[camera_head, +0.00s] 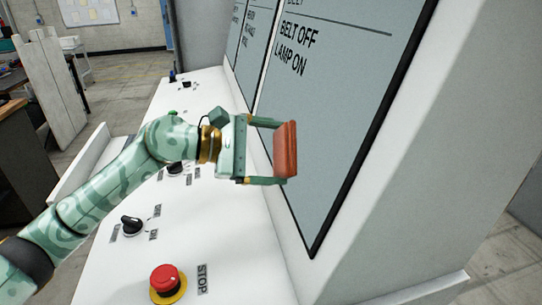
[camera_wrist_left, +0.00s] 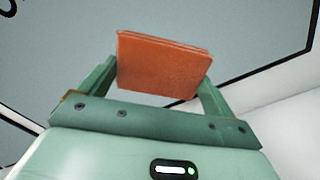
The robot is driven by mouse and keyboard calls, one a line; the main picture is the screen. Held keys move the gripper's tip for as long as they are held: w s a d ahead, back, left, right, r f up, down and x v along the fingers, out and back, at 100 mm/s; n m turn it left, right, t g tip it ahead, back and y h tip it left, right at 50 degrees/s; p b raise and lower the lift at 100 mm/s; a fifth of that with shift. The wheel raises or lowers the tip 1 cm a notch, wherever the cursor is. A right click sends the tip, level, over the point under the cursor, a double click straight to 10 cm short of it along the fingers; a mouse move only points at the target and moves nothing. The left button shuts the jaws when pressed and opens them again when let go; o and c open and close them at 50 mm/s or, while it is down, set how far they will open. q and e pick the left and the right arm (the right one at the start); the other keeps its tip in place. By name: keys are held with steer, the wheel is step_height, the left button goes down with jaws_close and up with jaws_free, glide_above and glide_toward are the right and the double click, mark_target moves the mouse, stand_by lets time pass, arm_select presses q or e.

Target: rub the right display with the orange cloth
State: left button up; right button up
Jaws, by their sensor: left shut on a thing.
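The orange cloth (camera_head: 286,150) is a folded block held between the fingers of my left gripper (camera_head: 282,151). It also shows in the left wrist view (camera_wrist_left: 163,66), between the two green fingers of the left gripper (camera_wrist_left: 160,80). The right display (camera_head: 325,110) is a grey panel with dark text, "BELT OFF" and "LAMP ON", and a black frame. The cloth is in front of the lower part of this display, close to its surface; I cannot tell if it touches. My right gripper is not in view.
A white console below the display carries a red stop button (camera_head: 165,281), a black knob (camera_head: 132,224) and other small controls. Another display panel (camera_head: 257,40) is further left. The white casing (camera_head: 440,130) edges the right display. A workbench stands at far left.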

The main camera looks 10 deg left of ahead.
arm_select(q)
steer(key=shift+s+a+r+b, duration=0.1)
steer(key=shift+a+b, duration=0.2)
steer(key=shift+a, duration=0.2)
steer(key=b+v, duration=0.1)
steer(key=v, duration=0.3)
steer(key=shift+s+a+r+b, duration=0.2)
steer(key=shift+b, duration=0.1)
steer(key=b+v, duration=0.1)
steer(key=v, duration=0.2)
steer(key=shift+a+b, duration=0.1)
steer(key=shift+b, duration=0.2)
